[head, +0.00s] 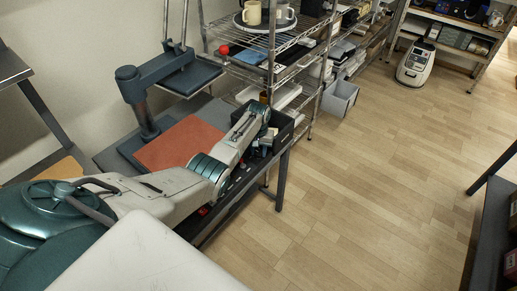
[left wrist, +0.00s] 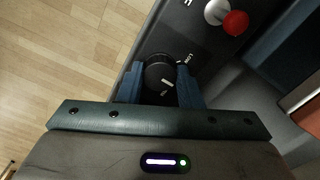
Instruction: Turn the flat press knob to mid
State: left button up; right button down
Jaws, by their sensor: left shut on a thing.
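The press knob (left wrist: 158,73) is a round black dial on the dark front panel (left wrist: 205,45) in the left wrist view. It has a white line on its face, and small white lettering stands beside it, partly hidden and too small to read surely. My left gripper (left wrist: 160,82) is shut on the knob, with one blue finger on each side. In the head view the flat press shows a blue-grey arm and post (head: 147,105), a raised dark plate (head: 190,78) and a reddish-brown pad (head: 180,146). My left arm hides most of its front panel there.
A black bin (head: 284,127) with small items sits at the table's right end. A wire shelf (head: 285,70) with mugs stands behind. The wooden floor (head: 370,190) to the right is clear.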

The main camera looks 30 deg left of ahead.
aim_at(259, 152)
pick_arm(q)
jog(key=shift+n, duration=0.3)
jog(key=shift+w, duration=0.1)
jog(key=o, duration=1)
notch_tip(259, 152, up, 11)
jog(key=shift+f, duration=0.1)
dwell(0.4)
